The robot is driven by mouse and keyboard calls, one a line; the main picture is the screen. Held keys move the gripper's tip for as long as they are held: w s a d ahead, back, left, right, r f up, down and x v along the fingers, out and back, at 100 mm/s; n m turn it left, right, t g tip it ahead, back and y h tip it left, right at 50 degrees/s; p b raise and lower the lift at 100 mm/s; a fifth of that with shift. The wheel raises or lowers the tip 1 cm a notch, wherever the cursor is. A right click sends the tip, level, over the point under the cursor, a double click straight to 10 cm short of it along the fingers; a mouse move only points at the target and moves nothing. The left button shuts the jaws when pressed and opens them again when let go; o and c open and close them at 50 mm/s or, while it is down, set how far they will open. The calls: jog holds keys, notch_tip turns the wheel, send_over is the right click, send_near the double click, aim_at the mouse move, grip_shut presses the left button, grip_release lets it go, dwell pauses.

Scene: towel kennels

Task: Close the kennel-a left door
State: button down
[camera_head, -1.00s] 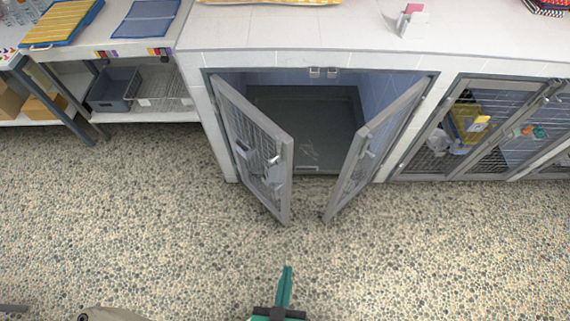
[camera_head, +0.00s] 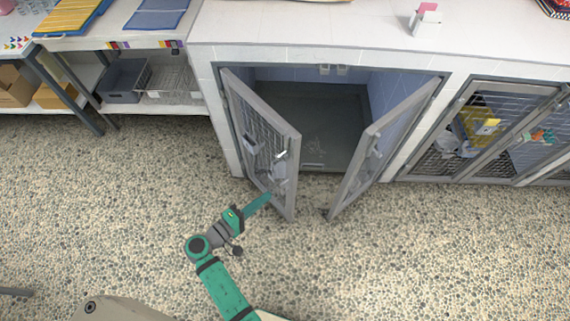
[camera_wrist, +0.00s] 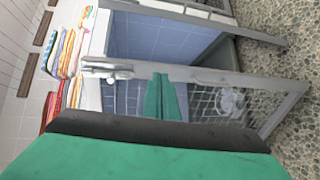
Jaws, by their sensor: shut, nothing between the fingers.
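The kennel left door (camera_head: 262,140), a grey metal frame with wire mesh and a latch, stands swung open toward me on its left hinge. The right door (camera_head: 378,150) also stands open. Between them the kennel (camera_head: 312,120) shows an empty-looking grey floor and blue tiled walls. My green gripper (camera_head: 258,201) is shut and empty, in front of the left door's lower part on its outer side. In the wrist view the shut fingers (camera_wrist: 161,98) point at the left door's frame (camera_wrist: 200,76) and mesh. I cannot tell whether they touch it.
A white counter (camera_head: 300,30) runs above the kennels. A closed mesh kennel (camera_head: 480,130) with a yellow item inside is at the right. Shelving with a grey bin (camera_head: 122,82) stands at the left. The pebbled floor (camera_head: 400,260) in front is clear.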

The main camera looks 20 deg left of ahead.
jog(key=a+r+t+h, duration=0.1)
jog(key=a+r+h, duration=0.15)
jog(key=r, duration=0.25)
send_near(293, 159)
jog(key=shift+m+y, duration=0.25)
jog(key=shift+m, duration=0.15)
jog(key=x, duration=0.6)
jog(key=shift+w+d+r, duration=0.1)
jog(key=shift+d+r, duration=0.15)
jog(key=shift+d, duration=0.1)
